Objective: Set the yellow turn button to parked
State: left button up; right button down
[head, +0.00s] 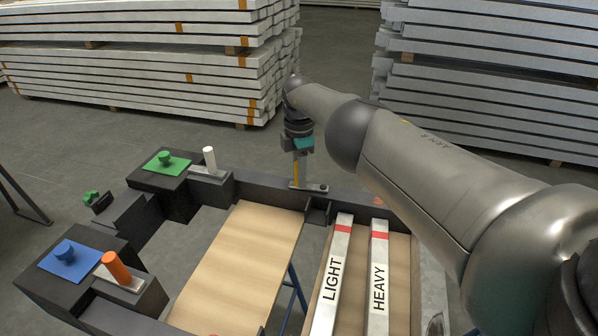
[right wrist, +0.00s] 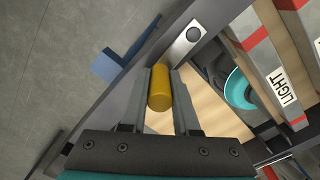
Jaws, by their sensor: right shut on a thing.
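The yellow turn button (right wrist: 160,90) is a rounded upright handle between the two fingers of my right gripper (right wrist: 159,76) in the right wrist view. The gripper is shut on it. In the head view the right gripper (head: 298,172) points down at the far beam of the frame, with a strip of yellow showing between its fingers. A pale metal plate with a dark round spot (right wrist: 188,42) extends from the button's base; in the head view it points right along the beam (head: 318,188). No parked marking is readable. My left gripper is not in view.
On the dark frame stand a white handle (head: 210,160), an orange handle (head: 116,268), a green knob (head: 164,158) and a blue knob (head: 64,250). Bars marked LIGHT (head: 331,280) and HEAVY (head: 379,285) lie at right, near my right arm. Stacked beams fill the back.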

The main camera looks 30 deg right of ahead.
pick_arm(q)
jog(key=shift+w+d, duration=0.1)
pick_arm(e)
jog(key=shift+w+d+m, duration=0.15)
jog(key=shift+d+m, duration=0.05)
jog(key=shift+m, duration=0.1)
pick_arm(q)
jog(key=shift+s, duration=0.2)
pick_arm(e)
jog(key=c, duration=0.7)
grip_release()
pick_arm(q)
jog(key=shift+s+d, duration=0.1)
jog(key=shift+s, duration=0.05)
pick_arm(e)
jog(key=shift+o, duration=0.2)
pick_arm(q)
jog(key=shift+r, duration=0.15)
pick_arm(e)
jog(key=shift+r, duration=0.15)
